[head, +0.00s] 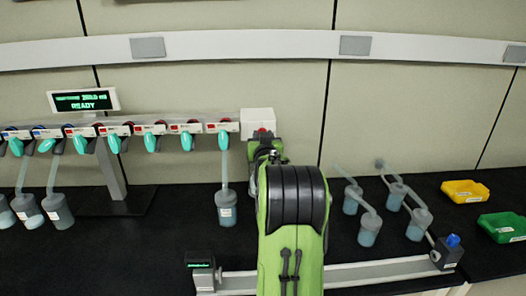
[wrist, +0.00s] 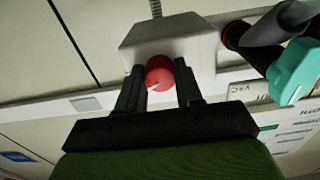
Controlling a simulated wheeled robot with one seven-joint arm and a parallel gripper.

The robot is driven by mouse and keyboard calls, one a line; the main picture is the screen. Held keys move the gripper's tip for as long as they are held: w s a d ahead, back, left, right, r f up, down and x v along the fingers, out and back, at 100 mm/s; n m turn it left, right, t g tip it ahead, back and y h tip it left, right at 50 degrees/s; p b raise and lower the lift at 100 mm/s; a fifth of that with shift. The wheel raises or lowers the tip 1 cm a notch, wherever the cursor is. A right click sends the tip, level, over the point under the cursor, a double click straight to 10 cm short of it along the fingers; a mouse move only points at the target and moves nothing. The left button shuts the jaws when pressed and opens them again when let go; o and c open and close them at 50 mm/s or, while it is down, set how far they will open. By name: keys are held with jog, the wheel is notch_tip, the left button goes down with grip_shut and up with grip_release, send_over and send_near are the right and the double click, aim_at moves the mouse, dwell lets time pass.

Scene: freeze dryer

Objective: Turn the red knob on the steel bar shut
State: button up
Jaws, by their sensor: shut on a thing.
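The red knob (wrist: 159,73) sits on the face of a white box (wrist: 145,42) in the wrist view. It is round, with a short pale mark near its lower left edge. In the head view the white box (head: 257,120) is at the right end of the steel bar (head: 172,119), and the red knob (head: 263,131) shows only in part. My gripper (wrist: 158,76) is shut on the knob, one dark finger on each side of it. In the head view my arm hides most of my gripper (head: 264,142).
Several valves with teal handles (head: 224,139) hang along the bar, left of the box. A flask (head: 226,208) hangs just left of my arm. Several loose flasks (head: 369,229), a yellow tray (head: 465,192) and a green tray (head: 504,227) stand to the right on the black bench.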

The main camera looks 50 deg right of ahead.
jog(key=n+b, duration=0.9)
jog(key=n, duration=0.2)
dwell(0.6)
jog(key=o, duration=1)
jog(key=shift+o, duration=0.2)
jog(key=b+v, duration=0.1)
jog(key=v, duration=1.4)
jog(key=shift+s+a+b, duration=0.25)
jog(key=shift+s+b, duration=0.05)
jog(key=shift+b, duration=0.05)
